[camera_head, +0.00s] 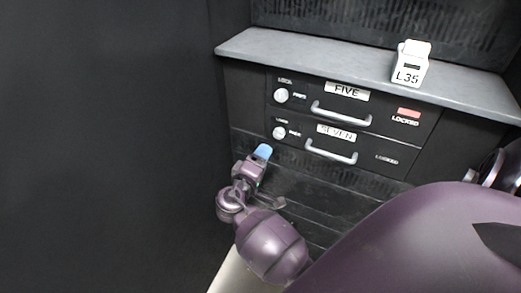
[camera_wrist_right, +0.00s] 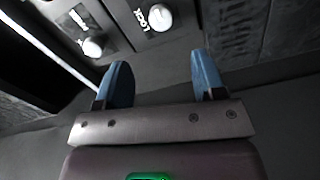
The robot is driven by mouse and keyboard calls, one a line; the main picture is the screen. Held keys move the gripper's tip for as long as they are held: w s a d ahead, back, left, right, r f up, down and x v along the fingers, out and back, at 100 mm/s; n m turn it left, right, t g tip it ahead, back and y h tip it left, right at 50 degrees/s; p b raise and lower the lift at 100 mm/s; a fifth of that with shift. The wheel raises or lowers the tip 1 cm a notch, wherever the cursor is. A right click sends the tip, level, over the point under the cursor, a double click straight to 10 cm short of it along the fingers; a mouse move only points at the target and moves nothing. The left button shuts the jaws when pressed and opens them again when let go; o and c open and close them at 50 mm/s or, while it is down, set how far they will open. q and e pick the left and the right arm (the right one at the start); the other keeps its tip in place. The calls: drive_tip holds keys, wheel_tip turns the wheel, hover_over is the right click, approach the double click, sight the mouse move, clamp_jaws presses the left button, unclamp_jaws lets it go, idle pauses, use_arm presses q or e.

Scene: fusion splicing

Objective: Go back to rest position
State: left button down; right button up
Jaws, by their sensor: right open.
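My right gripper (camera_head: 263,152) has blue fingertips and hangs in front of the dark cabinet, just below and left of the SEVEN drawer. In the right wrist view its two blue fingers (camera_wrist_right: 163,78) stand apart with nothing between them. The SEVEN drawer (camera_head: 375,149) and the FIVE drawer (camera_head: 375,108) above it both look shut. Each has a pale bar handle and a round knob at its left. Two knobs also show in the right wrist view, one upper left (camera_wrist_right: 92,46) and one at the top (camera_wrist_right: 158,17), beyond the fingertips. My left gripper is not seen.
A grey countertop (camera_head: 300,52) tops the cabinet. A white device labelled L35 (camera_head: 410,66) stands on it at the right. A dark wall (camera_head: 110,140) fills the left side. My purple arm covers the lower right.

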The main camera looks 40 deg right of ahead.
idle(0.4)
drive_tip(key=w+a+f+n+t+y, duration=0.2)
drive_tip(key=w+a+t+y, duration=0.25)
drive_tip(key=y, duration=0.25)
drive_tip(key=s+a+f+t+y, duration=0.2)
drive_tip(key=s+a+f+y, duration=0.15)
drive_tip(key=a+y, duration=0.2)
drive_tip(key=s+f+m+g+y+p, duration=0.1)
drive_tip(key=s+f+y, duration=0.1)
drive_tip(key=s, duration=0.9)
drive_tip(key=s+f+m+g+y+p, duration=0.1)
drive_tip(key=s+f+m+y, duration=0.1)
drive_tip(key=s, duration=1)
drive_tip(key=shift+s+d+f+p, duration=0.15)
drive_tip(key=shift+d+f+p, duration=0.25)
drive_tip(key=shift+f, duration=0.5)
drive_tip(key=shift+g, duration=0.25)
drive_tip(key=shift+c, duration=0.3)
